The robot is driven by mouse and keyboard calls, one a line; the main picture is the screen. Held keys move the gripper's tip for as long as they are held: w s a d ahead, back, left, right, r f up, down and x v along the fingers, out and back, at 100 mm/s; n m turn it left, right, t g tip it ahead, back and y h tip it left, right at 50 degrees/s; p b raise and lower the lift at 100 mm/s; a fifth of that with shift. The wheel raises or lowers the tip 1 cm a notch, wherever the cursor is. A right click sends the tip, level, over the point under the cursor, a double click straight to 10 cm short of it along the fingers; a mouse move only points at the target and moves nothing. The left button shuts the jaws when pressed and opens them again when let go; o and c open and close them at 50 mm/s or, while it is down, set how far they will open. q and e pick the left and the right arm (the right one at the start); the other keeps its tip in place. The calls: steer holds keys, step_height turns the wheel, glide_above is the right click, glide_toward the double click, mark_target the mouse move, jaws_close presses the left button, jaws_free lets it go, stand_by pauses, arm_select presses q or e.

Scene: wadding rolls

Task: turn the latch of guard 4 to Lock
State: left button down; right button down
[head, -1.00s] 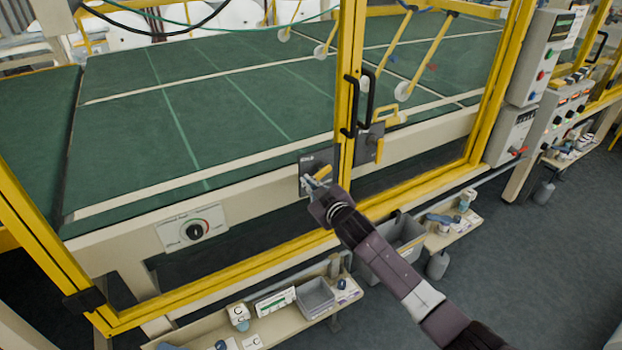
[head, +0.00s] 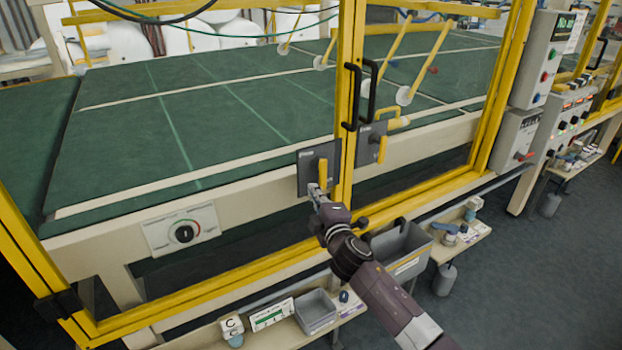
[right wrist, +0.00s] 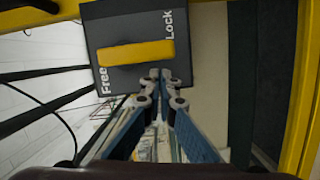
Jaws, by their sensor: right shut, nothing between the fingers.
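A dark latch plate (head: 305,178) with a yellow handle (head: 322,170) sits on the left side of the guard's middle yellow post. In the right wrist view the plate (right wrist: 92,30) reads Free at the left and Lock at the right. Its yellow handle (right wrist: 135,53) lies lengthwise between the two words; which word it is set to I cannot tell. My right gripper (head: 314,188) is shut and empty, its fingertips at the handle's lower end in the head view. In the wrist view the fingertips (right wrist: 160,74) are just below the handle's right part; contact is unclear. No guard number is readable. My left gripper is out of view.
A second latch plate (head: 366,148) with a yellow handle (head: 382,149) is just right of the post. Black door pulls (head: 351,97) stand above. A dial panel (head: 180,230) is at left.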

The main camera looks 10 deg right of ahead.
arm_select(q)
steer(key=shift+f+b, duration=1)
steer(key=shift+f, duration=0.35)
arm_select(e)
steer(key=shift+w+d+f+n+t, duration=0.15)
steer(key=shift+d+f+n, duration=0.1)
steer(key=shift+n, duration=0.35)
steer(key=shift+d+f+n+t, duration=0.15)
steer(key=shift+d+n, duration=0.1)
steer(key=shift+n, duration=0.35)
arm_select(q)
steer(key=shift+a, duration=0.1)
